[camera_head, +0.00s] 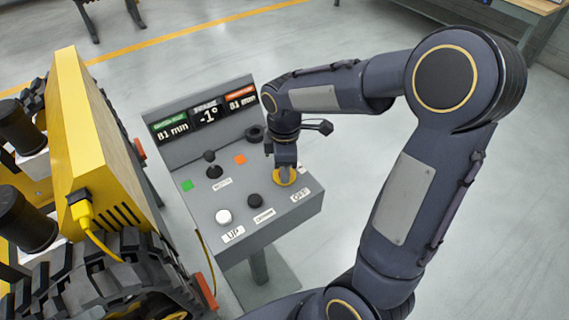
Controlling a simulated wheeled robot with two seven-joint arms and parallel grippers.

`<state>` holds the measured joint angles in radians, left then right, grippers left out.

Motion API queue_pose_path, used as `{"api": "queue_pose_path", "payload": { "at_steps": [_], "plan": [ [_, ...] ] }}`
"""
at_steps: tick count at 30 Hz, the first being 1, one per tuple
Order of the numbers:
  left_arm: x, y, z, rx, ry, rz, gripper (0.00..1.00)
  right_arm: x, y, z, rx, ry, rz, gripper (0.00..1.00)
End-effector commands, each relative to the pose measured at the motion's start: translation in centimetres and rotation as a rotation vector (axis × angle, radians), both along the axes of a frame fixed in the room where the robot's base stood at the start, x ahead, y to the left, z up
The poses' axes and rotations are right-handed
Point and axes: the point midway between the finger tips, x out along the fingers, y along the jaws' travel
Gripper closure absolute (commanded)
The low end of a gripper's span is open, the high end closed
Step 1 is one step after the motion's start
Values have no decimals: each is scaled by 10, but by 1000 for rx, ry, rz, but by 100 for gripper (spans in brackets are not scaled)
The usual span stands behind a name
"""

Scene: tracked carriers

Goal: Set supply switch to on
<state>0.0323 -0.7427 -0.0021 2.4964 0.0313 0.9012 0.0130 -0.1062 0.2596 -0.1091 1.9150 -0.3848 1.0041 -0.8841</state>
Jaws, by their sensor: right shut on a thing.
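My right gripper (285,168) reaches down from above onto the right side of the grey control console and is shut on a switch with a yellow base (280,182). Most of that switch is hidden behind the gripper, so its handle position cannot be made out. A label reading OFF (300,196) lies just below and to the right of the yellow base. I take this to be the supply switch. My left gripper is not in view.
The console (213,201) also carries a white button (223,216), a black knob (254,200), a black joystick (213,170) and a display (205,114). A yellow tracked carrier (87,150) stands close on the left. Open floor lies to the right.

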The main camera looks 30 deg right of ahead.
Motion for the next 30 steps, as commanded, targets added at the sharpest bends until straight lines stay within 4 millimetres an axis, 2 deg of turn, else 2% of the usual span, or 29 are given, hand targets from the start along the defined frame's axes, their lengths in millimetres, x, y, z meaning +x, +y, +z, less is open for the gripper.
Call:
{"api": "queue_pose_path", "payload": {
  "at_steps": [21, 30],
  "plan": [
    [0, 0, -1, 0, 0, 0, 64, 1, 0, 1, 1, -2, -672, 81],
    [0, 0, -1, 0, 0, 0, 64, 1, 0, 1, 2, -2, -888, 81]
  ]
}}
